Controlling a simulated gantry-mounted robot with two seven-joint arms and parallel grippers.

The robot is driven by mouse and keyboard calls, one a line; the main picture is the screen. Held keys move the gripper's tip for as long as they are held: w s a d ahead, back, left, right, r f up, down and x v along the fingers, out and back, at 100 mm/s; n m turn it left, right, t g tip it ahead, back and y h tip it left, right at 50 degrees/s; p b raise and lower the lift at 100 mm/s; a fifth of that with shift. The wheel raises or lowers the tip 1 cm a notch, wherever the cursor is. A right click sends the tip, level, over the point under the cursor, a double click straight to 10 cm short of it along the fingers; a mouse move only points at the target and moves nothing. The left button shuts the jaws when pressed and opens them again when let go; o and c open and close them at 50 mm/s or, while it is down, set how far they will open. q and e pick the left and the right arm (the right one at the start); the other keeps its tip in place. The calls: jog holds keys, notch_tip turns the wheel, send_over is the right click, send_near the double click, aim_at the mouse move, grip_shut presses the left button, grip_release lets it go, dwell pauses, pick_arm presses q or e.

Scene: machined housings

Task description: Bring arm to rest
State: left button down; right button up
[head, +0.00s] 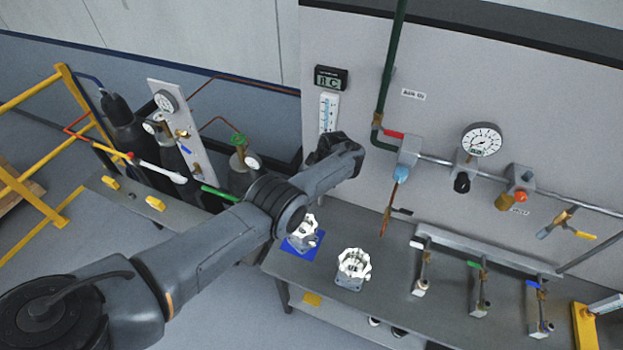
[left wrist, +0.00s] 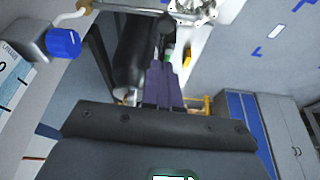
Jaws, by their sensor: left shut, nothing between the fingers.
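My left arm (head: 225,235) reaches in from the lower left, and its wrist (head: 330,165) hangs above the back of the grey bench. In the left wrist view my left gripper (left wrist: 165,48) is shut and empty. The fingers are hard to make out in the head view. One machined housing (head: 304,235) stands on a blue mat (head: 300,246), partly covered by my arm. A second housing (head: 353,268) stands on the bare bench to its right. My right gripper is in neither view.
The bench (head: 385,290) has a rack with several hanging valve pieces (head: 480,287) on the right. Behind it a panel carries a gauge (head: 482,139), pipes and valves. Gas cylinders (head: 125,125) and a yellow railing (head: 35,190) stand at the left.

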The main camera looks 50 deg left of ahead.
pick_arm(q)
jog(key=shift+r, duration=0.15)
dwell(0.3)
jog(key=s+d+f+m+g, duration=0.1)
jog(key=s+d+f+m, duration=0.15)
jog(key=s+f, duration=1.25)
jog(key=s+d+f+m+g, duration=0.15)
jog(key=s+f+m, duration=0.25)
jog(key=s+f, duration=1.1)
jog(key=s+d+r+m+t+h, duration=0.1)
jog(key=s+d+r+m+t, duration=0.15)
jog(key=d+r+m, duration=0.35)
jog(key=s+d+r+m+t+h, duration=0.1)
jog(key=s+d+r, duration=0.25)
jog(key=d, duration=0.35)
jog(key=w+d+r+m+t+h, duration=0.1)
jog(key=d+r+m, duration=0.4)
jog(key=r, duration=0.6)
jog(key=w+d+r+m+t+h, duration=0.1)
jog(key=w+d+r+m+t, duration=0.2)
jog(key=r, duration=0.9)
jog(key=shift+w+d+m, duration=0.15)
jog(key=shift+d+m, duration=1.25)
jog(key=shift+m, duration=0.05)
